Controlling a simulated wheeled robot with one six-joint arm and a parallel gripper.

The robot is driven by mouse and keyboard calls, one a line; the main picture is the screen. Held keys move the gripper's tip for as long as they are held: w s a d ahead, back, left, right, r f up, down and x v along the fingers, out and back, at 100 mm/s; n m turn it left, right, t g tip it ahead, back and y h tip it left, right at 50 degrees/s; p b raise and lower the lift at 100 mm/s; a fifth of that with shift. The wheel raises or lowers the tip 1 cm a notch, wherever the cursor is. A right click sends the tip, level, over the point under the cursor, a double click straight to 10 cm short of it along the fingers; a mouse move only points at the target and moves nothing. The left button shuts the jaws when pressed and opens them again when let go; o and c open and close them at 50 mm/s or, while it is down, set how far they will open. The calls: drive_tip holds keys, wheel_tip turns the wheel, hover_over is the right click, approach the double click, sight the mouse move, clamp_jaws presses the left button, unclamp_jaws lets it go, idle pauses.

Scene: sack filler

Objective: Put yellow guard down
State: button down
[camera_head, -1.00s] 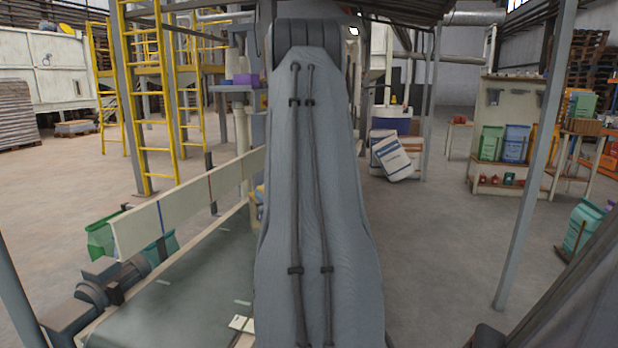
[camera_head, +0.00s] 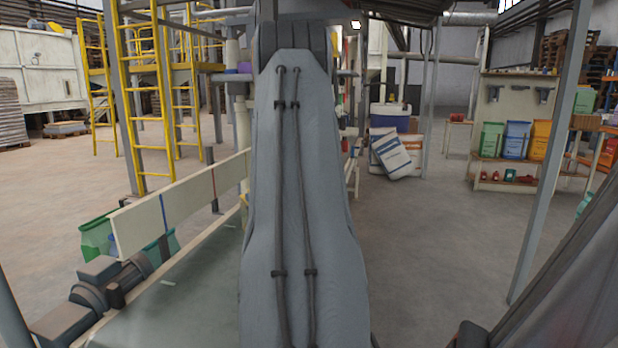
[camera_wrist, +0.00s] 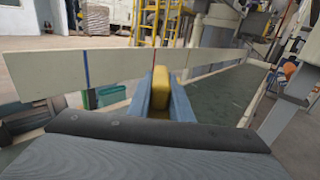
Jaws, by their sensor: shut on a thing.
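In the wrist view, my gripper (camera_wrist: 161,97) is shut on a yellow piece, the yellow guard (camera_wrist: 161,84), held between its two blue-grey fingers. Only the upper end of the guard shows; the rest is hidden by the fingers and the wrist. Behind it runs a cream side board (camera_wrist: 115,64) with a blue and a red stripe, beside the dark green conveyor belt (camera_wrist: 225,97). In the head view my own arm covers the middle, and the gripper and guard are hidden behind it.
The conveyor (camera_head: 185,310) lies at lower left with a grey motor (camera_head: 100,285) at its near end. Green sacks (camera_head: 97,238) stand beyond the side board. A grey post (camera_head: 550,150) rises at right. Leaning white sacks (camera_head: 392,153) stand behind, with open floor before them.

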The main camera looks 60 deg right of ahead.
wheel_tip(320, 180, down, 14)
drive_tip(key=w+b, duration=0.1)
drive_tip(key=b, duration=0.3)
drive_tip(key=shift+r, duration=0.2)
drive_tip(key=shift+w, duration=0.1)
drive_tip(key=shift+f+b, duration=0.2)
drive_tip(key=shift+b, duration=0.15)
drive_tip(key=c, duration=1.6)
unclamp_jaws()
drive_tip(key=shift+r, duration=0.1)
